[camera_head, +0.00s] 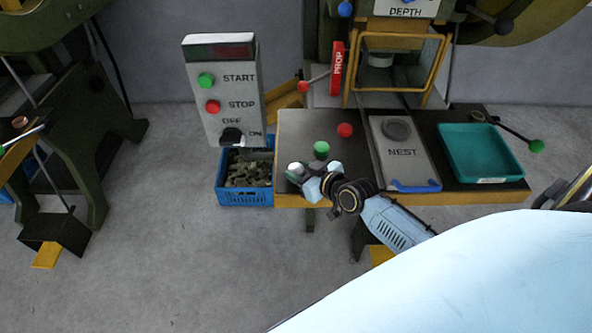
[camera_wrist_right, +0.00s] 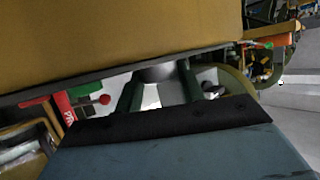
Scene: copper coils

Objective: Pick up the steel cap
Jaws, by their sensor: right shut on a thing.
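The steel cap (camera_head: 296,168) is a small pale grey piece at the fingertips of my right gripper (camera_head: 301,177), over the front left part of the dark press table. My right arm reaches in from the lower right. In the right wrist view a short grey cylinder, the steel cap (camera_wrist_right: 155,74), sits between the two dark green fingers of my right gripper (camera_wrist_right: 158,82). The fingers are shut on it and partly cover it. I cannot tell whether the cap touches the table. My left gripper is not in view.
A green button (camera_head: 321,149) and a red one (camera_head: 345,130) stand close to my right gripper. A blue crate (camera_head: 245,197) of metal pieces is left. The NEST plate (camera_head: 404,165) and a teal tray (camera_head: 480,152) lie right. A START/STOP box (camera_head: 222,90) rises behind the crate.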

